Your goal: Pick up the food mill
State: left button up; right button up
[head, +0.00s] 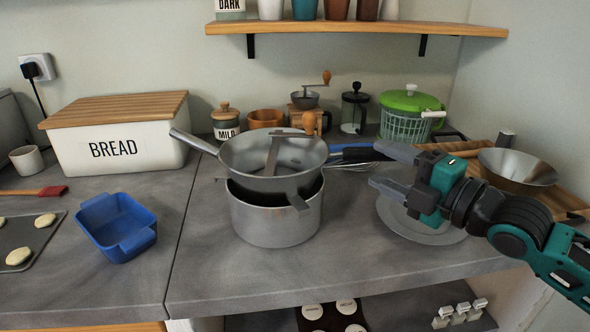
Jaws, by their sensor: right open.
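The food mill (244,160) is a grey metal bowl with a long handle pointing up and left and a crank with a wooden knob. It rests on top of a steel pot (275,222) near the middle of the counter, with a support leg over the pot's front right rim. My right gripper (384,168) is open and empty. It is to the right of the mill, apart from it, with its fingers pointing left. My left gripper is not in view.
A whisk (358,166) lies behind, between mill and gripper. A grey plate (428,232) is under my right gripper. A metal bowl (518,170) stands right, a green-lidded spinner (408,122) behind. A blue dish (116,228) and bread box (120,140) are left. The front counter is clear.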

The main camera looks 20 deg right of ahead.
aim_at(362, 156)
jog(key=shift+x, duration=2.85)
jog(key=shift+f, duration=0.2)
grip_shut()
jog(key=shift+r, duration=0.1)
